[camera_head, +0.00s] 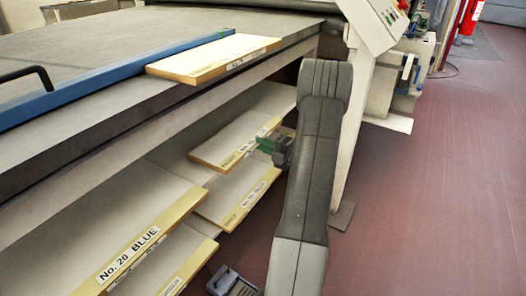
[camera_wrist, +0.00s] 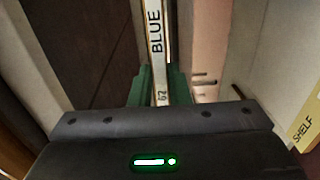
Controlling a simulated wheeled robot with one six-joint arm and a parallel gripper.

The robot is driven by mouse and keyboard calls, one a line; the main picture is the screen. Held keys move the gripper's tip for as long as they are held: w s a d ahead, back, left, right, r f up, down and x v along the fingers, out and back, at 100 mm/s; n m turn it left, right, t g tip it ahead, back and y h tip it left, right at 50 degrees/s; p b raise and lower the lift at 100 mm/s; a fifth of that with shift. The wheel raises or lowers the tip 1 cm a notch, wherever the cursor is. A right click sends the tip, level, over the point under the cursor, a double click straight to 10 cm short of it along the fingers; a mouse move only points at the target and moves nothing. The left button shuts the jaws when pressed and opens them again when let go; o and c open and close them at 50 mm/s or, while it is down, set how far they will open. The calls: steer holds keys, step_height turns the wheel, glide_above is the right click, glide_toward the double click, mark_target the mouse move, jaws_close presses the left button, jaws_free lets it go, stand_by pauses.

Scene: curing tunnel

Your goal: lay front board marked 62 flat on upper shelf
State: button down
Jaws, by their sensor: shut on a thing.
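My gripper (camera_head: 275,148) is at the front of the shelves under the table, partly hidden by my arm. Its green fingers are shut on the front edge of a board (camera_wrist: 156,45), whose white label reads BLUE and 62 in the wrist view. In the head view the pale, yellow-edged upper shelf level (camera_head: 225,150) is at the fingers. I cannot tell whether the held board touches the shelf or is just above it. My gripper also shows in the wrist view (camera_wrist: 160,90). A yellow edge marked SHELF (camera_wrist: 305,128) is at its right.
A board labelled No. 26 BLUE (camera_head: 130,252) lies at the front left, with another yellow-edged level (camera_head: 240,205) below. A board (camera_head: 215,58) lies on the tabletop beside a blue bar (camera_head: 110,80). A white machine leg (camera_head: 355,130) stands behind my arm. Red floor is open at right.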

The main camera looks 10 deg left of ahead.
steer(key=shift+f, duration=0.55)
steer(key=shift+f, duration=0.15)
steer(key=c, duration=1.4)
jaws_free()
steer(key=shift+o, duration=0.2)
steer(key=p+v, duration=0.2)
steer(key=v, duration=1)
